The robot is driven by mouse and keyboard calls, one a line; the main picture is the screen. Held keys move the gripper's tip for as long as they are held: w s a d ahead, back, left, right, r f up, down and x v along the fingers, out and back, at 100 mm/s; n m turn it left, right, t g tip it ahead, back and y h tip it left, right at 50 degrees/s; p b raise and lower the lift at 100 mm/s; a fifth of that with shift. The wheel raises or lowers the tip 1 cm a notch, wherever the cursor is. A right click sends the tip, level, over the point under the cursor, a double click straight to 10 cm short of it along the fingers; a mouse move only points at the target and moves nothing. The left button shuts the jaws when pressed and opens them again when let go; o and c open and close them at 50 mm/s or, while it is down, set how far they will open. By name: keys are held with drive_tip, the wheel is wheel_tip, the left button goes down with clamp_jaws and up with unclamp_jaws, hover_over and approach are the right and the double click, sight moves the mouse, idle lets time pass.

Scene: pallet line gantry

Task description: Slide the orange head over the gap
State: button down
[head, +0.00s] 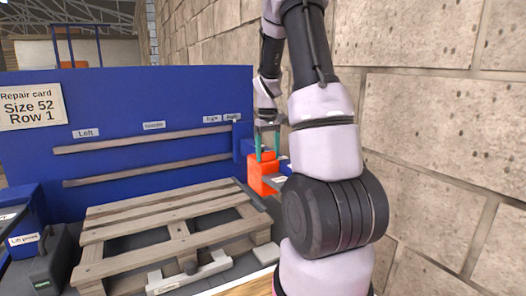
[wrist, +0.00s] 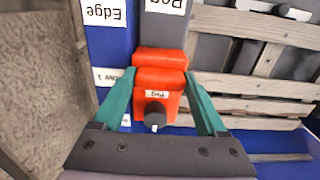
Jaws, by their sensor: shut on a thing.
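The orange head (head: 262,172) stands at the right end of the blue back panel, beside the pallet. In the wrist view the orange head (wrist: 160,80) carries a small label and a dark round knob. My gripper (head: 267,143) reaches down on it from above. In the wrist view the two green fingers of my gripper (wrist: 160,95) lie along both sides of the orange head, shut on it. The wooden pallet (head: 180,228) lies to the left of the head, with open gaps between its slats. Part of the head's right side is hidden by my arm in the head view.
The blue panel (head: 130,100) holds two wooden rails and small labels, one reading "Left". A repair card (head: 30,107) reads "Size 52 Row 1". A "Lift pallet" unit (head: 25,238) stands at left. A block wall (head: 440,120) is close on the right.

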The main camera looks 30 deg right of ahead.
unclamp_jaws()
drive_tip(key=shift+r, duration=0.15)
wheel_tip(320, 180, up, 10)
drive_tip(key=shift+r, duration=0.25)
idle(0.6)
